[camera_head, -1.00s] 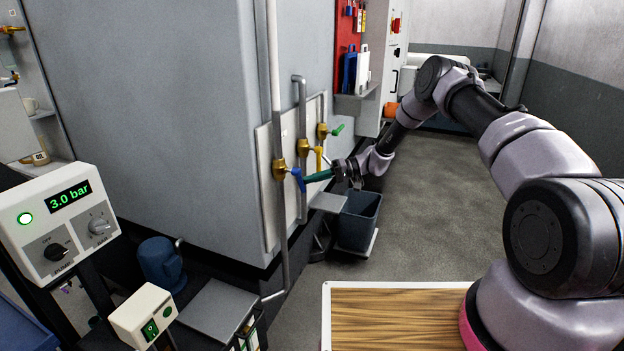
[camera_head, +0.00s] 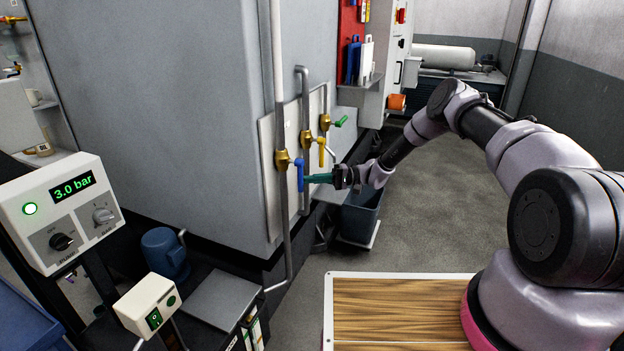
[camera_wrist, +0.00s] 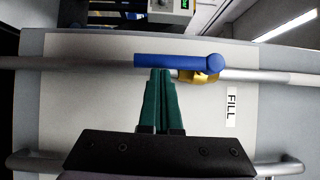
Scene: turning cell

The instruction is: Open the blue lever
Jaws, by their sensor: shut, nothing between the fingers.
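The blue lever (camera_head: 300,175) is on a brass valve (camera_head: 283,160) on the nearest vertical pipe. It hangs down along the pipe. In the wrist view the blue lever (camera_wrist: 175,61) lies along the grey pipe, beside a label reading FILL. My gripper (camera_head: 305,179) has green fingers, shut and empty. Its fingertips (camera_wrist: 161,72) are right at the lever's side in the wrist view; I cannot tell whether they touch it. Part of the brass valve body (camera_wrist: 200,77) shows behind the lever.
A yellow lever (camera_head: 321,152) and a green lever (camera_head: 341,121) sit on valves farther along the panel. A pump panel (camera_head: 62,212) reads 3.0 bar at left. The floor at right is clear.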

